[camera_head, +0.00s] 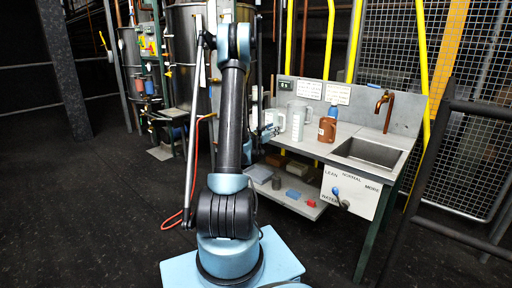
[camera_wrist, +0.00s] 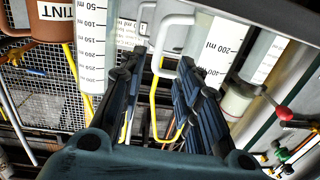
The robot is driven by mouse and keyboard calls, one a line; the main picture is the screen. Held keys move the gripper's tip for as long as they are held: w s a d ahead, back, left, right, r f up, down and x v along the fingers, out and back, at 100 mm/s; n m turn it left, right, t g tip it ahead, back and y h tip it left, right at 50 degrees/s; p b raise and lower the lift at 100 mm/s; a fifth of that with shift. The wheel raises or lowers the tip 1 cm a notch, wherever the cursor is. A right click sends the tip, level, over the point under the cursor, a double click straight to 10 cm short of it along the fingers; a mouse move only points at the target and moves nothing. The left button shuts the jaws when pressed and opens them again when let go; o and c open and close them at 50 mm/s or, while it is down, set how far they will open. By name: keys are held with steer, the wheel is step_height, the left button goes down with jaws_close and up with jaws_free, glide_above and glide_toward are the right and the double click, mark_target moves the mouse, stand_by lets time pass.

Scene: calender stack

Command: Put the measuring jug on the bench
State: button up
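In the head view, a pale measuring jug (camera_head: 296,121) stands on the grey bench (camera_head: 347,138), left of a brown jug (camera_head: 327,128). Another pale vessel (camera_head: 275,118) shows at the bench's left end, close to my gripper (camera_head: 268,133); I cannot tell whether it rests on the bench. In the wrist view, my gripper (camera_wrist: 160,88) is open, its dark fingers apart. The white handle of a clear jug marked 200 and 400 ml (camera_wrist: 214,42) shows at and between the fingertips. I cannot tell whether they touch it.
The sink (camera_head: 370,152) and copper tap (camera_head: 383,108) take up the bench's right part. A lower shelf (camera_head: 296,197) holds small boxes. In the wrist view, a graduated vessel (camera_wrist: 96,45) and a brown TINT container (camera_wrist: 58,22) are at the left. Tall tanks (camera_head: 185,60) stand behind my arm.

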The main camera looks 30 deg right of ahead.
steer(key=s+a+r+n+g+y, duration=0.1)
steer(key=s+a+r+n+y, duration=0.15)
steer(key=s+a, duration=0.45)
steer(key=s+a+r+n+g+y, duration=0.1)
steer(key=s+a+r+g+y, duration=0.2)
steer(key=a, duration=0.8)
steer(key=s+a+f+n+y, duration=0.2)
steer(key=s+a+n+y, duration=0.1)
steer(key=s+a, duration=0.5)
steer(key=s+a+f+n+g+y, duration=0.1)
steer(key=s+a+f+n+y, duration=0.2)
steer(key=s+a, duration=0.6)
steer(key=s+a+f+n+g+y, duration=0.1)
steer(key=s+a+f+n+y, duration=0.2)
steer(key=s+a, duration=0.6)
steer(key=shift+s+a+f+y, duration=0.2)
steer(key=shift+s+a+y, duration=0.05)
steer(key=shift+a+y, duration=0.6)
steer(key=shift+w+f, duration=0.2)
steer(key=shift+w, duration=0.2)
steer(key=shift+s, duration=0.15)
